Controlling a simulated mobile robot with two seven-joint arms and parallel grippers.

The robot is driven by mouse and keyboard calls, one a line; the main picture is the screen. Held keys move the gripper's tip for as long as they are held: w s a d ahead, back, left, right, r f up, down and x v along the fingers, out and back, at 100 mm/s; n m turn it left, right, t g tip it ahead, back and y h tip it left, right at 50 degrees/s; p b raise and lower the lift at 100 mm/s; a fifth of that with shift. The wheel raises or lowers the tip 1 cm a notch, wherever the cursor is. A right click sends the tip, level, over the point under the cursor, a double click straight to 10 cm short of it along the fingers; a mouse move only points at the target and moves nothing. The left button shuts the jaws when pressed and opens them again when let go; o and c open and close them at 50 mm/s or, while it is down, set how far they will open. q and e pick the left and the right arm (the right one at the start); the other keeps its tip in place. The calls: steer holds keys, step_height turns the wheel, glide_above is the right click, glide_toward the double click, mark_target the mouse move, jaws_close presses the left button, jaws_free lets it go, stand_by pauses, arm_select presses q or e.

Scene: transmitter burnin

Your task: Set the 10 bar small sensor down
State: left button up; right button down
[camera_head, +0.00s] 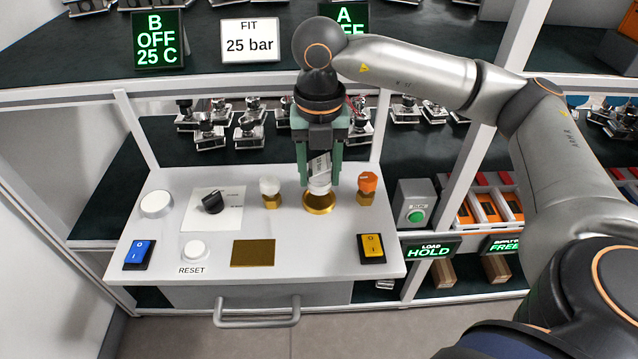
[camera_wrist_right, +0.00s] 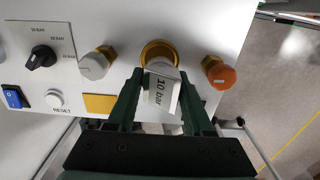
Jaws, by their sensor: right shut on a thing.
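The 10 bar small sensor is a pale block (camera_head: 319,168) with a "10 bar" label, which also shows in the right wrist view (camera_wrist_right: 161,90). My right gripper (camera_head: 319,180) is shut on it, with green fingers on both sides. The sensor is upright over the brass ring port (camera_head: 319,204) on the white panel. Its lower end is at the port; I cannot tell whether it touches. In the wrist view the brass ring (camera_wrist_right: 160,48) shows just beyond the sensor. My left gripper is not in view.
A white-capped brass fitting (camera_head: 270,191) stands left of the port and an orange-capped one (camera_head: 367,187) right of it, both close to the fingers. A black knob (camera_head: 213,202), a brass plate (camera_head: 253,253) and a yellow switch (camera_head: 371,247) are on the panel. Several devices stand behind.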

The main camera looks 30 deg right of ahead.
mark_target(319, 186)
steer(key=shift+w+f, duration=0.15)
steer(key=shift+f, duration=1.55)
steer(key=shift+f, duration=0.15)
steer(key=shift+c, duration=1.5)
jaws_free()
step_height(319, 186, up, 12)
steer(key=shift+r+p, duration=0.2)
steer(key=shift+p, duration=0.35)
